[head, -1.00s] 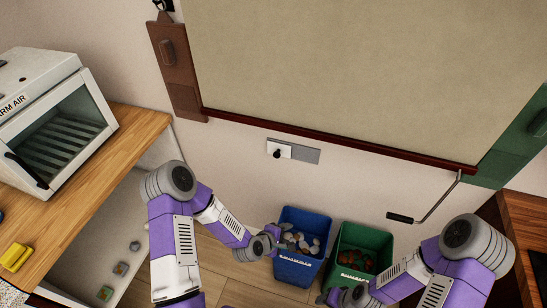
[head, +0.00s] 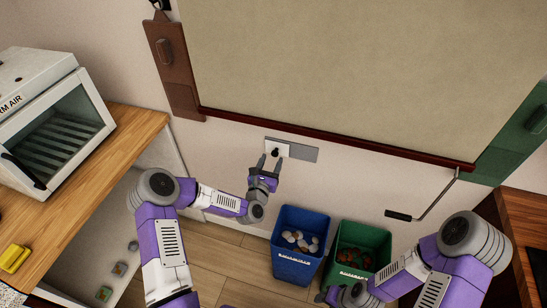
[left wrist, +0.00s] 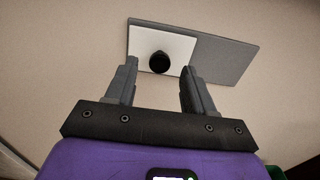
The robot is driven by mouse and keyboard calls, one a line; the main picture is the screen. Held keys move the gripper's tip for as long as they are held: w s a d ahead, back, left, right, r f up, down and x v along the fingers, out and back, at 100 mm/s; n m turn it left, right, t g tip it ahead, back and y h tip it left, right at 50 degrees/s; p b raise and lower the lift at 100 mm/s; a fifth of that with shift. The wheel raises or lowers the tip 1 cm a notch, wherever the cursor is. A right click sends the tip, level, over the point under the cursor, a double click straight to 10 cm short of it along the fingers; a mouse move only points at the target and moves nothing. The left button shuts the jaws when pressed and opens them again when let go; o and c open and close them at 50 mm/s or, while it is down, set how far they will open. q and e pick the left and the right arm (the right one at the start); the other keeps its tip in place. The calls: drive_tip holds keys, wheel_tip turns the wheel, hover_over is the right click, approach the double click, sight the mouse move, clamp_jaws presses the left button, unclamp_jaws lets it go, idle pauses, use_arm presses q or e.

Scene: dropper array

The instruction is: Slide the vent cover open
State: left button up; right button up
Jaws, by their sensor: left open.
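The vent cover is a white plate (head: 272,148) with a round black knob (head: 275,153), low on the wall under the big board. It sits at the left end of a grey panel (head: 304,153). In the left wrist view the white plate (left wrist: 178,44) and knob (left wrist: 159,62) lie ahead, between and beyond the fingertips. My left gripper (head: 268,162) is open and empty, its fingers pointing up at the knob; it also shows in the left wrist view (left wrist: 157,72). My right gripper (head: 330,296) is low beside the green bin, its fingers too hidden to read.
A blue bin (head: 296,259) with pale round items and a green bin (head: 360,240) with brownish items stand on the floor below. A wooden counter (head: 120,132) with a warm air cabinet (head: 50,130) is at left. A crank handle (head: 398,215) hangs at right.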

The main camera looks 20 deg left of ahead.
sight(274, 154)
use_arm(q)
drive_tip(key=shift+w, duration=1.6)
clamp_jaws()
